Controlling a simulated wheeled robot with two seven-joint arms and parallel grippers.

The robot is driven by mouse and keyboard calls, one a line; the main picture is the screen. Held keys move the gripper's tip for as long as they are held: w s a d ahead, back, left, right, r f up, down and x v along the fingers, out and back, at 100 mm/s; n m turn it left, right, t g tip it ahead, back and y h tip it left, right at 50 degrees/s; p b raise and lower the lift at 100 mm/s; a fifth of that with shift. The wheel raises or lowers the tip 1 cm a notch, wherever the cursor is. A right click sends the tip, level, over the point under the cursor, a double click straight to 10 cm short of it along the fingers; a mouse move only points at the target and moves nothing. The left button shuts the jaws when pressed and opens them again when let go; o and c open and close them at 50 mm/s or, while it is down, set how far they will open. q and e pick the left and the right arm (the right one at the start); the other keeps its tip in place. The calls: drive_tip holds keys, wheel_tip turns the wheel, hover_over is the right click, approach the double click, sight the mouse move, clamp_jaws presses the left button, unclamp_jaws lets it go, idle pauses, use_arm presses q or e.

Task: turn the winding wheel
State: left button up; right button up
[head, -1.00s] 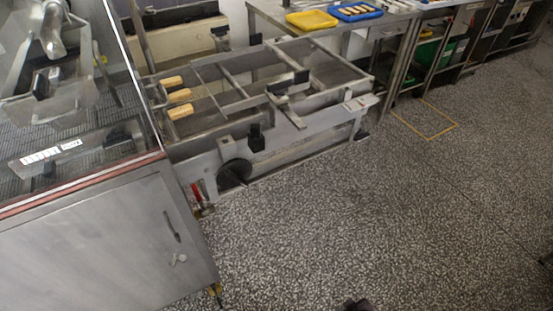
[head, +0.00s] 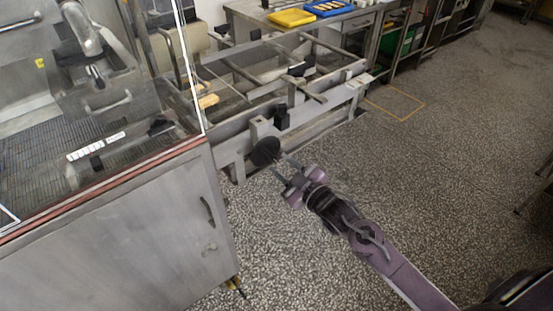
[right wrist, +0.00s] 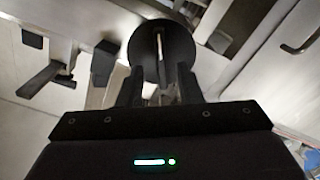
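The winding wheel (head: 265,151) is a dark round disc on the front side of the metal frame, low down. In the right wrist view the wheel (right wrist: 178,47) is straight ahead, with a thin pale bar (right wrist: 160,46) showing on its face. My right gripper (head: 284,169) is just in front of the wheel. Its two fingers (right wrist: 160,88) stand apart, with the bar seen between and beyond them. I cannot tell whether a finger touches the wheel. My left gripper is not in view.
A steel cabinet with a glass-sided top (head: 110,235) stands close to the left of the wheel. The metal frame (head: 325,125) holds light-brown pieces (head: 207,101). Yellow (head: 292,18) and blue (head: 328,8) trays lie on the counter behind. Speckled floor to the right is free.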

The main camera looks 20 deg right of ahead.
sight(273, 158)
drive_tip(key=shift+x, duration=1.5)
drive_tip(key=shift+a, duration=0.1)
drive_tip(key=shift+c, duration=0.3)
clamp_jaws()
